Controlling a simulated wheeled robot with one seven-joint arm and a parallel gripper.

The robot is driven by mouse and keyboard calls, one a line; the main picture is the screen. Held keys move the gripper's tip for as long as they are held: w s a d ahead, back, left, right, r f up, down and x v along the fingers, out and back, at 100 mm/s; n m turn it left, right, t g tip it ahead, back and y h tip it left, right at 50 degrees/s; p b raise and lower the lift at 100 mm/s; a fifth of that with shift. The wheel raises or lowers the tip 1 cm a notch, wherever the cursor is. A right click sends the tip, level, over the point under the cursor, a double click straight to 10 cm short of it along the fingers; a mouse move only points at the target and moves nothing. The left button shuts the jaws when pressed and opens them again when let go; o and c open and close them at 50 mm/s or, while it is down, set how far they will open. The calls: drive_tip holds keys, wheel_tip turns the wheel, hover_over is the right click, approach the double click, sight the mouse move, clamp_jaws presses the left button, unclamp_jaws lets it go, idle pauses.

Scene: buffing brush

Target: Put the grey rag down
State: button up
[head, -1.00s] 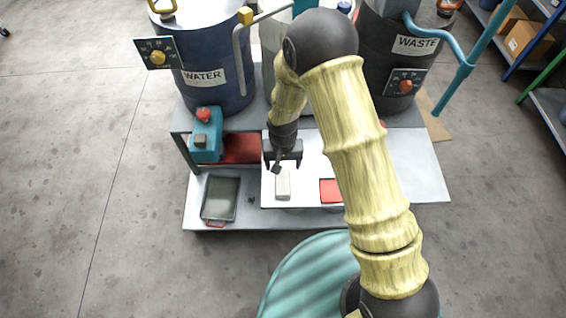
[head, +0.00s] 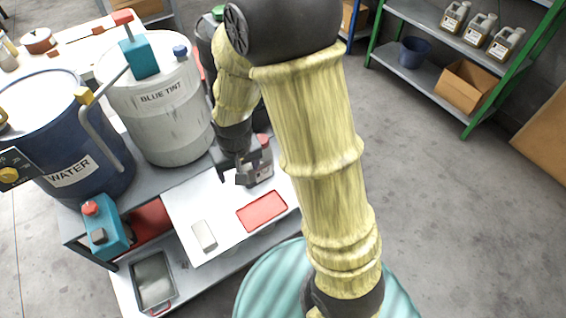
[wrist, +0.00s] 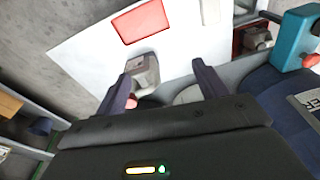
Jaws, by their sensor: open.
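A small flat light-grey piece, which looks like the folded grey rag (head: 203,236), lies on the white board (head: 185,205), left of the red mat (head: 262,211). It also shows at the top edge of the wrist view (wrist: 210,12). My gripper (head: 243,180) is above the back of the board, apart from the rag. In the wrist view my gripper (wrist: 162,80) has its fingers spread with nothing held between them. A grey object (wrist: 147,72) stands close by the left finger there; in the head view it is partly hidden behind my gripper.
The blue WATER drum (head: 70,140) and white BLUE TINT drum (head: 165,110) stand behind the board. A teal box with a red button (head: 104,228) and a grey tray (head: 153,280) are at the left. The board is bare around the rag and mat.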

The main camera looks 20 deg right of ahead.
drive_tip(key=s+d+r+m+t, duration=0.1)
drive_tip(key=s+d+r, duration=0.6)
drive_tip(key=d, duration=0.2)
drive_tip(key=shift+d, duration=0.2)
drive_tip(key=shift+s, duration=0.1)
drive_tip(key=w+p+v, duration=0.1)
drive_tip(key=p+v, duration=0.7)
drive_tip(key=w+r+p+v, duration=0.1)
drive_tip(key=w+p+v, duration=0.1)
drive_tip(key=p+v, duration=0.6)
drive_tip(key=shift+w+a+p, duration=0.3)
drive_tip(key=shift+p, duration=0.05)
drive_tip(key=shift+c, duration=0.4)
